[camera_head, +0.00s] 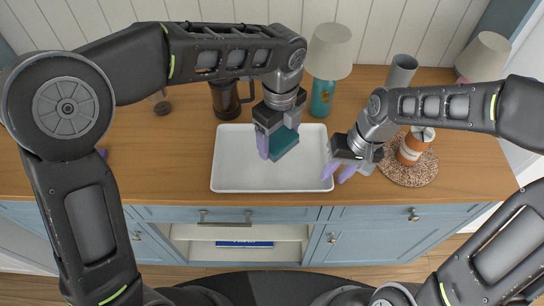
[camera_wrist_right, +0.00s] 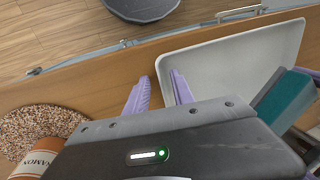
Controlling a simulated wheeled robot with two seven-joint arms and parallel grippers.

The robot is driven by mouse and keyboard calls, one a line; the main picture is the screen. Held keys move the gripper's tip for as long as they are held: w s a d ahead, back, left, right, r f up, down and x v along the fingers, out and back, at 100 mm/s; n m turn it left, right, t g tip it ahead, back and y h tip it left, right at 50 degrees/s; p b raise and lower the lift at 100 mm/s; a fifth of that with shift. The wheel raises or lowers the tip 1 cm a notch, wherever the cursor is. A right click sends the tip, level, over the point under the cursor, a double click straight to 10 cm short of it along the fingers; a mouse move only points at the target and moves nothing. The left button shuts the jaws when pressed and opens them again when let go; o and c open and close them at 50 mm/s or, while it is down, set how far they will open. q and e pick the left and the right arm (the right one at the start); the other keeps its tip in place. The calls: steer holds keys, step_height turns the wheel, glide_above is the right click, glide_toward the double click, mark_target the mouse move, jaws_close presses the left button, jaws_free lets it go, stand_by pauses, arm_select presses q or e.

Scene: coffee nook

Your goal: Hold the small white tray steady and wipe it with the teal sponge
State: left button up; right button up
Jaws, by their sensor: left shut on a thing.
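The small white tray (camera_head: 235,180) lies flat on the wooden counter; it also shows in the right wrist view (camera_wrist_right: 235,50). My left gripper (camera_head: 274,150) is shut on the teal sponge (camera_head: 286,148) and holds it over the middle right of the tray. I cannot tell whether the sponge touches the tray. The sponge also shows at the right of the right wrist view (camera_wrist_right: 286,100). My right gripper (camera_head: 337,174) is at the tray's right edge. Its lilac fingers (camera_wrist_right: 159,92) are apart, one on each side of the tray's rim as seen there.
A cinnamon jar (camera_head: 410,150) stands on a round woven mat (camera_head: 425,174) close by my right gripper. A teal lamp (camera_head: 322,98), a dark glass pot (camera_head: 224,102) and a grey cylinder (camera_head: 401,72) stand behind. The counter left of the tray is mostly clear.

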steer(key=v, duration=1.1)
steer(key=shift+a, duration=0.1)
